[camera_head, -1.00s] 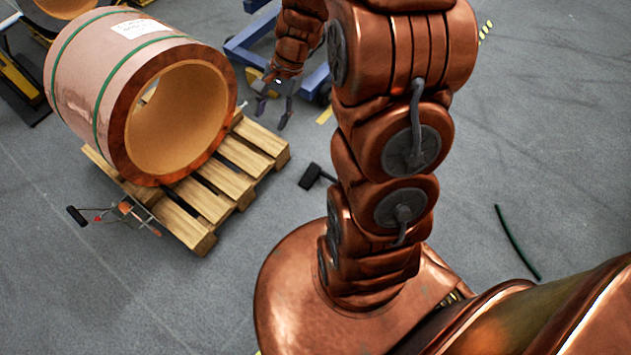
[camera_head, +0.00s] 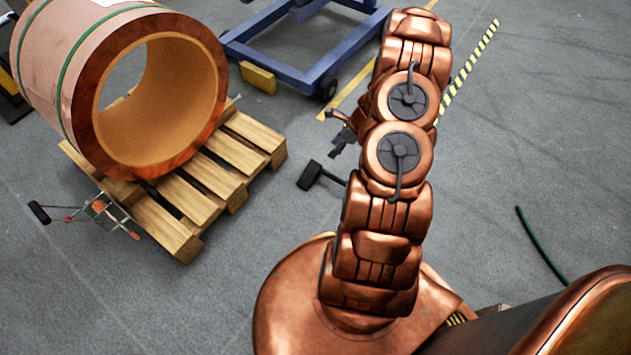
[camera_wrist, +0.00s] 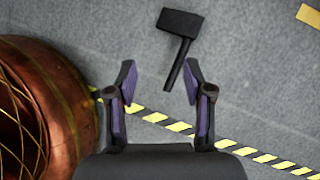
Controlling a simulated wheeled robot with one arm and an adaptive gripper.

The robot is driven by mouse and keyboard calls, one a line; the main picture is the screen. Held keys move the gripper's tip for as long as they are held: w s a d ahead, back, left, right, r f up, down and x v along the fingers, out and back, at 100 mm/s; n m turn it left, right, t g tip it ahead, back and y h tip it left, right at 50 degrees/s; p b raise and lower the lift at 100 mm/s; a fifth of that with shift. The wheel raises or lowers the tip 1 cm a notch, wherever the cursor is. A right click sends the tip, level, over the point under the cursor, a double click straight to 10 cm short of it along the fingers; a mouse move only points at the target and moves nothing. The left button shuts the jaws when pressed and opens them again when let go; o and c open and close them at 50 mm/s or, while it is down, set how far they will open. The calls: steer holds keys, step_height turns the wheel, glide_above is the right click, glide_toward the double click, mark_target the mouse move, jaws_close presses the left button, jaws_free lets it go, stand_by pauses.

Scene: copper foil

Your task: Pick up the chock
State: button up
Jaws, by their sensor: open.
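A yellow block (camera_head: 257,77), which looks like the chock, lies on the floor against the near side of a blue wheeled frame (camera_head: 285,62). I cannot confirm that it is the chock. My gripper (camera_head: 338,148) is to the right of and nearer than this block in the head view, partly hidden behind my arm. In the wrist view my gripper (camera_wrist: 158,98) is open, with nothing between its fingers. The yellow block cannot be made out there.
A black mallet (camera_head: 312,175) lies on the floor near my gripper; the wrist view shows it beyond the fingertips (camera_wrist: 180,24). A copper coil (camera_head: 85,85) rests on a wooden pallet (camera_head: 225,185) at left. A strapping tool (camera_head: 95,210) lies beside it. Floor at right is mostly clear.

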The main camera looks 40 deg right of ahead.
mark_target(345, 182)
steer(key=s+d+f+m+b, duration=0.1)
steer(key=f, duration=0.5)
steer(key=s+d+f+m+b, duration=0.2)
steer(key=f, duration=0.4)
steer(key=s+d+f+m+h+b, duration=0.1)
steer(key=s+d+f+m+b, duration=0.1)
steer(key=f, duration=0.4)
steer(key=shift+s+f, duration=0.15)
steer(key=shift+s, duration=0.1)
steer(key=shift+w+a+b+x, duration=0.15)
steer(key=shift+b+x, duration=0.6)
steer(key=shift+x, duration=0.6)
steer(key=shift+w+a+b+x, duration=0.1)
steer(key=shift+w+b+x, duration=0.1)
steer(key=shift+b+x, duration=0.85)
steer(key=shift+a+p, duration=0.1)
steer(key=shift+p, duration=0.2)
steer(key=shift+c, duration=0.2)
jaws_close()
